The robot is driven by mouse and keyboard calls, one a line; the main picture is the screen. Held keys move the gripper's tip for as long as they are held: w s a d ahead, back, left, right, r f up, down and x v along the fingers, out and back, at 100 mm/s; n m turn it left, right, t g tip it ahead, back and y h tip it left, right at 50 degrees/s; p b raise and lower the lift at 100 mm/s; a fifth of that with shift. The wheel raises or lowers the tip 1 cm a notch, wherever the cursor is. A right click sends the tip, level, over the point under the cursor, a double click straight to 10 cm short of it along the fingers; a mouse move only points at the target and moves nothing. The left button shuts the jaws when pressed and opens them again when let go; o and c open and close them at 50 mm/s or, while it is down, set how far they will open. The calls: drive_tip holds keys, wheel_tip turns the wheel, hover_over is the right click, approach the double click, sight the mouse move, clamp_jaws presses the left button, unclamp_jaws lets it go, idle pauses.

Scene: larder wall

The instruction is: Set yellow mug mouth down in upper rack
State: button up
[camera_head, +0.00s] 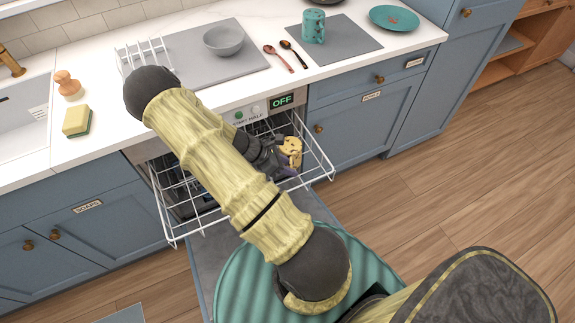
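The yellow mug (291,148) with dark markings is at the right side of the pulled-out white wire upper rack (325,165) of the dishwasher. My gripper (274,160) is right beside the mug, on its left, inside the rack's outline. My arm crosses in front and the fingers are small and dark, so I cannot tell whether they are shut on the mug. Which way the mug's mouth faces is also unclear. My arm hides the middle of the rack.
The dishwasher door (212,255) is folded down under the rack. On the counter are a teal mug (313,27), a teal plate (394,18), a grey bowl (224,40), two spoons (277,57), a sponge (77,121) and a brush (68,85). Open floor lies to the right.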

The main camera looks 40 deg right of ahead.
drive_tip(key=v, duration=1.7)
drive_tip(key=shift+r+p, duration=0.25)
drive_tip(key=shift+p, duration=0.1)
drive_tip(key=shift+w, duration=0.15)
drive_tip(key=s+a+r+m+t+y+p, duration=0.2)
drive_tip(key=s+a+r+m+p, duration=0.1)
drive_tip(key=r, duration=0.4)
drive_tip(key=s+a+r+m+t+y+p, duration=0.3)
drive_tip(key=r+m, duration=0.3)
drive_tip(key=r, duration=0.2)
drive_tip(key=s+a+r+m+t+y+p, duration=0.2)
drive_tip(key=s+a+r+m+p, duration=0.1)
drive_tip(key=r, duration=0.4)
drive_tip(key=shift+s+a+r+m+t+y+p, duration=0.35)
drive_tip(key=shift+a+m+p, duration=0.25)
drive_tip(key=shift+a+m, duration=0.25)
drive_tip(key=shift+w+d+f, duration=0.1)
